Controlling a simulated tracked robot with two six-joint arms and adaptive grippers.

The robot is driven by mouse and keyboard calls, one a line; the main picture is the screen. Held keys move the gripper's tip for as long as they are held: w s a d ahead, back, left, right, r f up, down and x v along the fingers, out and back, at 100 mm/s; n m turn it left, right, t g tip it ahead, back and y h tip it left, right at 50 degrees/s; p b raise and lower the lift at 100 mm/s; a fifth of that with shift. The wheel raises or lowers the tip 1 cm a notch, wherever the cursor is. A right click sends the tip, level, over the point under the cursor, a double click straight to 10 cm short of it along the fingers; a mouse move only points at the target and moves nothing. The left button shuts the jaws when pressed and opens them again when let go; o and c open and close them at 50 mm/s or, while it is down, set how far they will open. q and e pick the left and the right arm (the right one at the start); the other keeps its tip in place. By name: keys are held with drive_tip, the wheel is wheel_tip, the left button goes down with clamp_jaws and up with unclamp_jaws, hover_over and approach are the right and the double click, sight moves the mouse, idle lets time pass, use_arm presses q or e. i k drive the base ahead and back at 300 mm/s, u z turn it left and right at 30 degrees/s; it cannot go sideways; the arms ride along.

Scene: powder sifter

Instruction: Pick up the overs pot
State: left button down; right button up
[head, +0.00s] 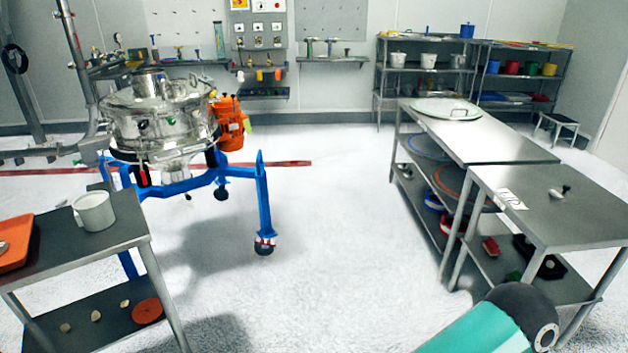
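A pale metal pot (93,212) with a small handle on its left side stands upright on the top of the small steel table (115,238) at the left. It is the only pot near me and looks like the overs pot. I cannot see into it well enough to tell what it holds. Neither of my grippers is in view. A teal link of one of my arms shows at the bottom right, far from the pot.
An orange tray (14,240) lies left of the pot. The sifter (160,115) stands behind on a blue frame (263,205). Steel tables (470,135) line the right, with a lid (445,110) on top. White floor (335,240) between is clear.

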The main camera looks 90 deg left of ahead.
sight(93, 210)
drive_tip(key=z, duration=0.45)
drive_tip(key=i, duration=0.2)
drive_tip(key=u, duration=3.2)
drive_tip(key=i, duration=0.35)
drive_tip(key=u, duration=1.8)
drive_tip(key=k, duration=0.65)
drive_tip(key=u, duration=0.5)
drive_tip(key=i, duration=1.8)
drive_tip(key=z, duration=0.5)
